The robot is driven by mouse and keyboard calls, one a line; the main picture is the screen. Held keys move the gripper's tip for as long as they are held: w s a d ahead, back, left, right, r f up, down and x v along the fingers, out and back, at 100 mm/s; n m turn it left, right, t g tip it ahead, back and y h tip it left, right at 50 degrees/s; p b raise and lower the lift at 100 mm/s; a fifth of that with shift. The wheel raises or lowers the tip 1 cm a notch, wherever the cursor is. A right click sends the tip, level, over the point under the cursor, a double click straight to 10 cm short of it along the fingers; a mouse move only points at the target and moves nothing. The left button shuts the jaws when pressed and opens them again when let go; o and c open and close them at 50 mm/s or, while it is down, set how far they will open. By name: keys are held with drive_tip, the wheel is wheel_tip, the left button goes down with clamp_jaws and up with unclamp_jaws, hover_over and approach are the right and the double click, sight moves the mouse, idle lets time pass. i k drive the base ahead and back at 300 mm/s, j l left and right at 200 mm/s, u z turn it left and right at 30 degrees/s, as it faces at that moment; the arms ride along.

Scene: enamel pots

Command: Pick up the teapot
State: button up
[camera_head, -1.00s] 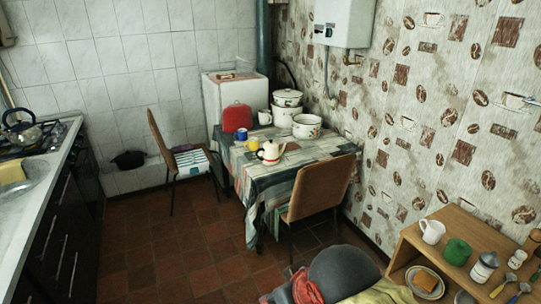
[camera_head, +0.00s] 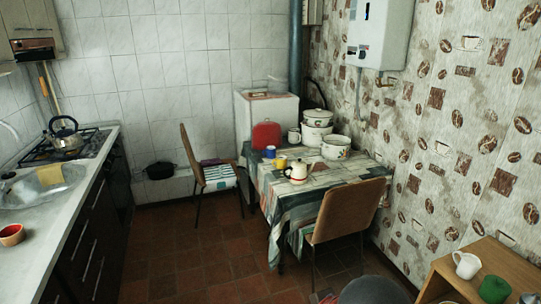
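A small white teapot (camera_head: 297,171) with a dark lid knob stands upright near the front edge of the dining table (camera_head: 312,193), across the room. A yellow mug (camera_head: 281,161) and a blue mug (camera_head: 270,152) stand just left of and behind it. A kettle (camera_head: 65,139) sits on the stove at the far left. My gripper is not in view.
One chair (camera_head: 347,211) stands at the table's front right and another (camera_head: 209,169) at its left. A counter with a sink (camera_head: 42,186) runs along the left. A wooden shelf (camera_head: 490,262) is at lower right. The tiled floor (camera_head: 190,255) between is open.

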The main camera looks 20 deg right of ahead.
sight(299, 177)
drive_tip(key=i+l, duration=0.25)
drive_tip(key=l, duration=0.2)
drive_tip(key=i+l, duration=0.55)
drive_tip(key=l, duration=0.3)
drive_tip(key=i+l, duration=0.25)
drive_tip(key=l, duration=0.15)
drive_tip(key=i+l, duration=0.25)
drive_tip(key=l, duration=0.2)
drive_tip(key=z, duration=0.5)
drive_tip(key=j+z, duration=0.4)
drive_tip(key=i+j+z, duration=0.1)
drive_tip(key=j+z, duration=0.45)
drive_tip(key=z, duration=0.2)
drive_tip(key=k+j+z, duration=0.1)
drive_tip(key=j+z, duration=0.3)
drive_tip(key=k+j, duration=0.15)
drive_tip(key=j, duration=0.25)
drive_tip(key=k+j+z, duration=0.1)
drive_tip(key=j, duration=0.3)
drive_tip(key=k+j+z, duration=0.1)
drive_tip(key=j, duration=0.3)
drive_tip(key=i+j, duration=0.1)
drive_tip(key=j, duration=0.2)
